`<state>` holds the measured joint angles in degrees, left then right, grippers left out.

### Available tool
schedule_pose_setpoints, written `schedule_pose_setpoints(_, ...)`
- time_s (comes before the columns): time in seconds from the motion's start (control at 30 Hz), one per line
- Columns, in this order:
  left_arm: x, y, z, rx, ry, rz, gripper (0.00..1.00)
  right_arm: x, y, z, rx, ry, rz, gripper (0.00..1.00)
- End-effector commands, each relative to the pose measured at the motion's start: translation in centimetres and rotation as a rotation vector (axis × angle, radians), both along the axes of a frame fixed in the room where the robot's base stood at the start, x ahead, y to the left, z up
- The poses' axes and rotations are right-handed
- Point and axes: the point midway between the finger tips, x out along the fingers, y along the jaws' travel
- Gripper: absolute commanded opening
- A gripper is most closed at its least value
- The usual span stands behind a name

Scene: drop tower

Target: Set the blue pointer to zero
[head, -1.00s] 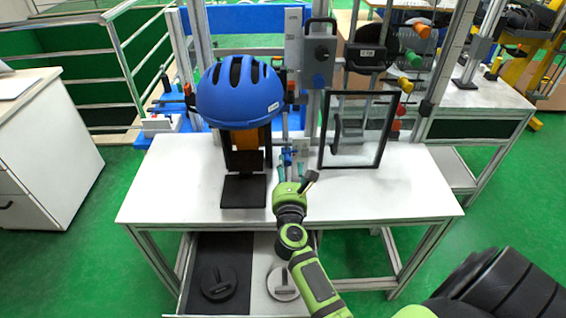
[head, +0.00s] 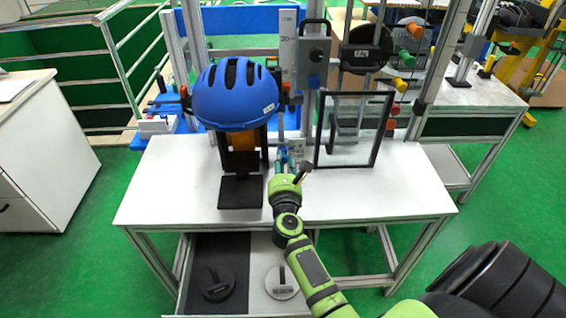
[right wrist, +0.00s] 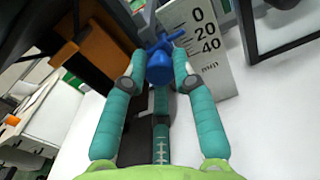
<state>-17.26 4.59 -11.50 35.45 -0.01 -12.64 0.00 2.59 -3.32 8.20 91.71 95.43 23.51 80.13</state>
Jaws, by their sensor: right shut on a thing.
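The blue pointer (right wrist: 160,66) sits between the teal fingers of my right gripper (right wrist: 157,78) in the right wrist view. The fingers are shut on its round knob. A thin blue arm of the pointer reaches right toward a white scale plate (right wrist: 209,62) marked 0, 20, 40 mm. The arm lies near the upper marks; I cannot read its exact position. In the head view my right gripper (head: 283,166) is at the middle of the bench, in front of the small scale plate (head: 297,147), largely covering the pointer. My left gripper is not in view.
A blue helmet (head: 235,97) rests on a dark stand left of my right gripper. A black frame (head: 378,133) stands upright to its right. The white bench top (head: 390,195) is clear at the front right. An open drawer with round weights (head: 282,283) lies below.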

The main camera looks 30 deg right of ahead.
Motion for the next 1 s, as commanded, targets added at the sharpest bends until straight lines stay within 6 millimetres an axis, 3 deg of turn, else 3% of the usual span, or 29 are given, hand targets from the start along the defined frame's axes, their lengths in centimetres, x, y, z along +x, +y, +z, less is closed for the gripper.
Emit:
schedule_pose_setpoints(0.07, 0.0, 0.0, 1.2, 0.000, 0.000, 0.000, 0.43, 0.1, 0.0, 1.4, 0.000, -0.004, 0.000, 0.00)
schedule_pose_setpoints(0.33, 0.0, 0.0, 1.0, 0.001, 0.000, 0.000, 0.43, 0.2, -0.1, 1.7, -0.005, -0.011, 0.000, 0.00)
schedule_pose_setpoints(0.37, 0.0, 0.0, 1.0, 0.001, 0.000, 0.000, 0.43, 0.2, -0.1, 1.7, -0.005, -0.012, 0.000, 0.32)
schedule_pose_setpoints(0.4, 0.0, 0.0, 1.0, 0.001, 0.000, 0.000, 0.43, 0.2, -0.1, 1.7, -0.005, -0.012, 0.000, 0.48)
schedule_pose_setpoints(0.43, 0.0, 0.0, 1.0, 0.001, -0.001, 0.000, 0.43, 0.2, -0.1, 1.7, -0.006, -0.012, 0.000, 0.52)
schedule_pose_setpoints(0.77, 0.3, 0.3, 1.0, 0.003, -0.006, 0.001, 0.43, -0.1, 0.1, 1.3, -0.002, -0.005, 0.000, 0.52)
schedule_pose_setpoints(1.0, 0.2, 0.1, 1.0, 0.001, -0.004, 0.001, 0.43, -2.9, 1.8, 1.2, 0.001, -0.003, 0.000, 0.52)
